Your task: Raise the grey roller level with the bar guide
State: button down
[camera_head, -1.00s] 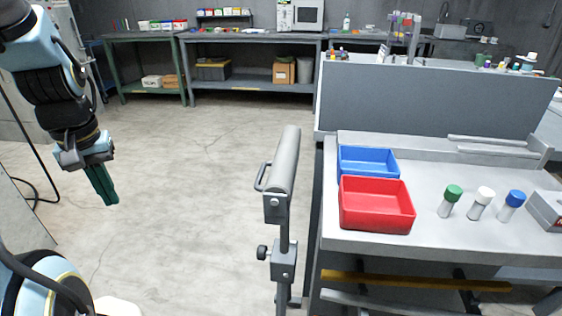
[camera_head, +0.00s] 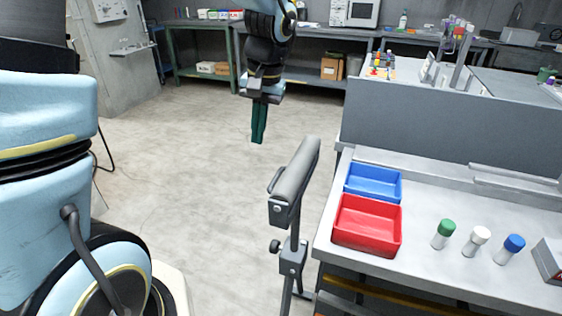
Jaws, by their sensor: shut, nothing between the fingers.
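The grey roller (camera_head: 298,168) lies along the top of an upright stand (camera_head: 293,258) on the floor, just left of the workbench. A loop handle (camera_head: 276,181) sticks out on its left side, and a dark knob (camera_head: 275,246) sits on the post's collar below. My gripper (camera_head: 257,138) points down with its dark green fingers together and empty. In the picture it is above and left of the roller, apart from it. I cannot tell for sure which part is the bar guide.
The workbench (camera_head: 450,268) on the right holds a blue bin (camera_head: 373,182), a red bin (camera_head: 367,224) and capped bottles with green (camera_head: 446,227), white (camera_head: 481,234) and blue (camera_head: 514,242) lids. A grey panel (camera_head: 450,140) stands behind. Floor left of the stand is clear.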

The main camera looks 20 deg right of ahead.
notch_tip(320, 180, up, 3)
jog(key=m+p, duration=0.1)
send_over(275, 178)
jog(key=s+d, duration=0.2)
jog(key=s, duration=0.1)
jog(key=f+p, duration=0.1)
jog(key=f, duration=0.3)
jog(key=w+a+f+p, duration=0.1)
jog(key=f, duration=0.4)
jog(key=w+f+p, duration=0.1)
jog(key=f, duration=0.3)
jog(key=shift+w+a+f+p, duration=0.2)
jog(key=shift+a+f+p, duration=0.05)
jog(key=shift+f+p, duration=0.15)
jog(key=shift+f, duration=0.1)
jog(key=shift+f, duration=0.1)
jog(key=shift+a+f+b, duration=0.1)
jog(key=shift+f+b, duration=0.6)
jog(key=shift+b, duration=0.4)
jog(key=shift+w+r, duration=0.1)
jog(key=shift+r, duration=0.05)
